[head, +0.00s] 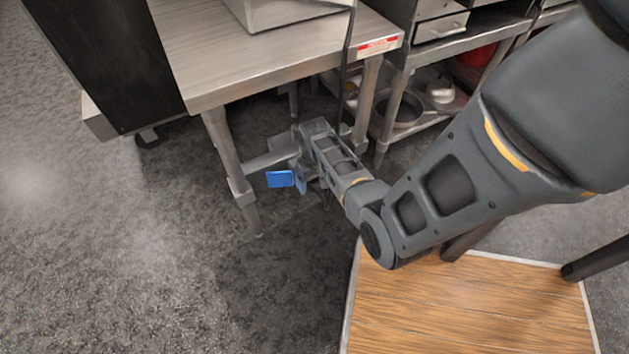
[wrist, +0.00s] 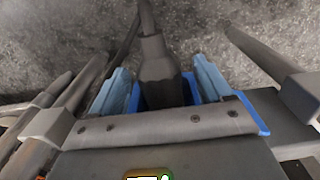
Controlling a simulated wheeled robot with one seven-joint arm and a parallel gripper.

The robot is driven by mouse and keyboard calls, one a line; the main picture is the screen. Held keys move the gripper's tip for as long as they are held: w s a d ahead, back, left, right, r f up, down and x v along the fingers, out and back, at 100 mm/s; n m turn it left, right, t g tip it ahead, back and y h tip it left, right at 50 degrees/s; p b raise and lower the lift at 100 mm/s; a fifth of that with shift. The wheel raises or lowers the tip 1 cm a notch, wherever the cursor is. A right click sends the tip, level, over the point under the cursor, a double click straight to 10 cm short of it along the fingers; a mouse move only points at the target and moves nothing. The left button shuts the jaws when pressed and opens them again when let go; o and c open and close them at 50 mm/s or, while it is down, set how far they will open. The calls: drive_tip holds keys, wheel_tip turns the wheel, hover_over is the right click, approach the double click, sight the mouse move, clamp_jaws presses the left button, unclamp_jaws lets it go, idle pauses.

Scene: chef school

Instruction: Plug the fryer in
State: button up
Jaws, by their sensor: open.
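My gripper (head: 289,180) is low beneath the front of a steel table, with its blue finger pads showing beside the table's lower rail. In the wrist view, my gripper (wrist: 164,84) has its two blue fingers apart. A dark grey plug (wrist: 158,62) with a cord running up from it lies between them in the picture. I cannot tell whether either finger touches it. The plug is hidden in the head view. A dark cord (head: 347,55) hangs over the table's front edge. A metal appliance (head: 285,10), perhaps the fryer, stands on the table, cut off by the frame. No socket is identifiable.
The steel table (head: 215,65) has legs and lower rails close around my gripper. A shelf unit with pans (head: 405,108) stands to its right. A wooden surface (head: 455,310) is at the lower right. The carpet (head: 130,250) at left is clear.

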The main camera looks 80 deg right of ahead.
drive_tip(key=shift+r+p, duration=1.65)
drive_tip(key=shift+r, duration=2.25)
